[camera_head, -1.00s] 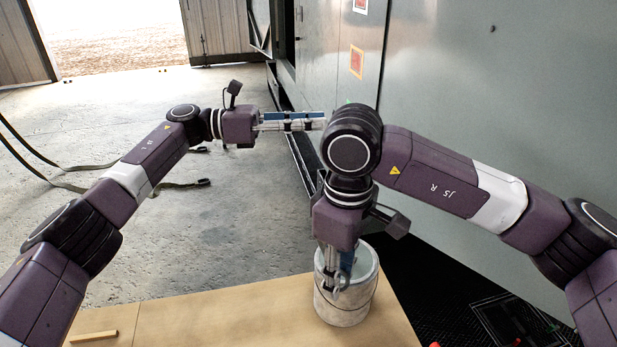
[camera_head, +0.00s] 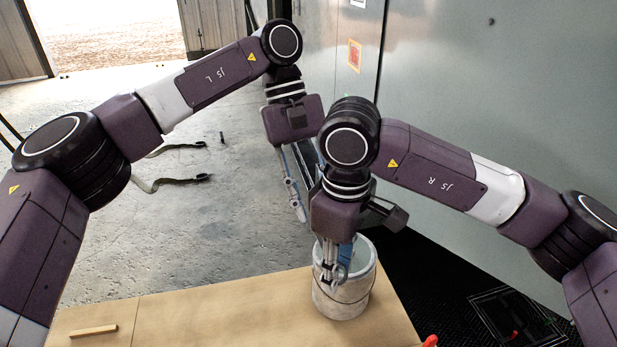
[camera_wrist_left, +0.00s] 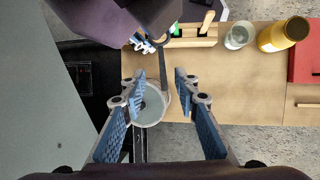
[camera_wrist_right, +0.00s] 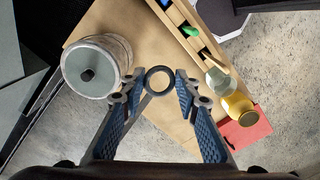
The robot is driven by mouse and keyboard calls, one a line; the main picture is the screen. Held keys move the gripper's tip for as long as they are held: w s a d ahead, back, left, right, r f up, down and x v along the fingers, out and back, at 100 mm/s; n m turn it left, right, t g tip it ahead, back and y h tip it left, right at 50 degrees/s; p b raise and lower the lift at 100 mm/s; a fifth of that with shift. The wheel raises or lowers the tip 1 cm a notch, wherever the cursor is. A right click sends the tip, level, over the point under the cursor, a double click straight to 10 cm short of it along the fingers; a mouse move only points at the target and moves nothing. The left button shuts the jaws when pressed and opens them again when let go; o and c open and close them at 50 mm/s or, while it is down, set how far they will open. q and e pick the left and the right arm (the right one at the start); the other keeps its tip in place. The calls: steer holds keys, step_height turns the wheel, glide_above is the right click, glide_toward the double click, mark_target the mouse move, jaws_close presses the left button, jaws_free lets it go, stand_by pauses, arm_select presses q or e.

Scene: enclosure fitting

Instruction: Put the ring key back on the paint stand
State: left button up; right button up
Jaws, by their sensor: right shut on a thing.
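My right gripper (camera_head: 335,282) is shut on the ring key (camera_wrist_right: 159,80), whose dark ring shows between the fingertips in the right wrist view. In the head view the gripper points down, overlapping the near side of a pale paint can (camera_head: 350,304). I take this can as the paint stand. In the right wrist view the can (camera_wrist_right: 97,53) is left of the ring key, with a dark peg or knob on its top. My left gripper (camera_wrist_left: 160,73) is open and empty; in the head view it points down beyond the can. The left wrist view shows the can's pale top (camera_wrist_left: 152,112) between its fingers.
The wooden table (camera_head: 215,310) carries a small wooden stick (camera_head: 93,331). The right wrist view also shows a wooden tray (camera_wrist_right: 196,40), a glass jar (camera_wrist_right: 217,80), a yellow bottle (camera_wrist_right: 238,108) and a red box (camera_wrist_right: 246,131). A large grey enclosure (camera_head: 490,120) stands right.

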mark_target(322, 241)
arm_select(q)
steer(key=x, duration=0.7)
steer(key=shift+c, duration=0.5)
steer(key=shift+r, duration=0.1)
jaws_close()
arm_select(e)
steer(key=o, duration=1.1)
steer(key=shift+o, duration=0.2)
steer(key=shift+s, duration=0.1)
